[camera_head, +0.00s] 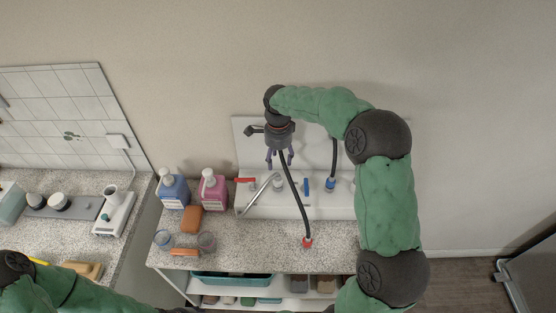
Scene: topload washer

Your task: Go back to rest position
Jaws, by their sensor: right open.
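My right arm (386,205), green with dark joints, rises from the bottom and bends left over the back panel. My right gripper (280,160) hangs from its end, pointing down, with its two purple-grey fingers apart and nothing visible between them. It is in front of the white panel (345,207), above the taps. A black hose (294,190) passes close by the fingers; I cannot tell if they touch. My left arm (60,290) shows at the lower left corner; its gripper is out of view.
The speckled counter (265,258) holds a blue bottle (173,192), a pink bottle (213,191), a brown block (192,219) and cups. A red hose end (307,243) lies at its front. A blue tap (330,184) and red tap handle (244,180) are on the panel.

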